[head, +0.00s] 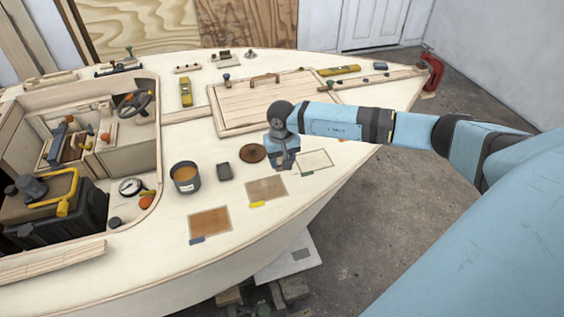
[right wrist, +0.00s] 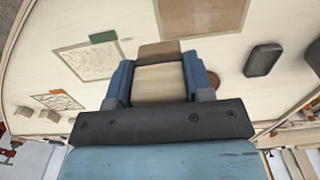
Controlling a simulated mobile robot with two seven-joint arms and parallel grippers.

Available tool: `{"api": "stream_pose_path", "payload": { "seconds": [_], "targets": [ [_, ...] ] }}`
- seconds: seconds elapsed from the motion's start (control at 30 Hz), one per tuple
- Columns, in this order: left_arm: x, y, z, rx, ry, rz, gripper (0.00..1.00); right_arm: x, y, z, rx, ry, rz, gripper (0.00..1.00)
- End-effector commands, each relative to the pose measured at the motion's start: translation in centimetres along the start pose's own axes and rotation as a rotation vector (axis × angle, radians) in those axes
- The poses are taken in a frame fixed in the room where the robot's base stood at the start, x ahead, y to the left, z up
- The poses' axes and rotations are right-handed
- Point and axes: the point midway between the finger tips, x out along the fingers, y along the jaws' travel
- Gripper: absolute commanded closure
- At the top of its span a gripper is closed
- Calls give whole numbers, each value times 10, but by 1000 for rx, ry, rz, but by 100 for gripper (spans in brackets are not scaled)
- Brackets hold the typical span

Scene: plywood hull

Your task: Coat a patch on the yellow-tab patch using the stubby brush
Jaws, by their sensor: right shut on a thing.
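The yellow-tab patch (head: 266,189) is a tan-brown rectangle on the pale deck, with its yellow tab at its near edge. My right gripper (head: 284,162) is above the deck just beyond it, between it and the green-tab patch (head: 316,161). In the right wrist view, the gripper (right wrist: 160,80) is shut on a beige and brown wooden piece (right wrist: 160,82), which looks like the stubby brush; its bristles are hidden. A tan patch (right wrist: 203,14) shows at the top of that view, its tab out of sight. My left gripper is not in view.
A dark pot (head: 185,179) with amber liquid, a dark grey block (head: 224,172) and a brown disc (head: 252,153) stand left of the gripper. A blue-tab patch (head: 209,223), orange-brown, lies nearer the deck edge. A raised hatch (head: 262,100) is behind.

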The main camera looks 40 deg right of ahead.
Motion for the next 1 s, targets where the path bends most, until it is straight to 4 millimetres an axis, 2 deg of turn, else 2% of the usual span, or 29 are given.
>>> {"api": "stream_pose_path", "payload": {
  "seconds": [0.1,0.3,1.0],
  "targets": [
    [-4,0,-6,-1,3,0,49,-12,-1,0,5,1,-1,90],
    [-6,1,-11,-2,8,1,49,-19,-1,0,10,0,-1,90],
    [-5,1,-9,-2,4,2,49,-19,-1,0,10,0,-1,90]
  ]
}}
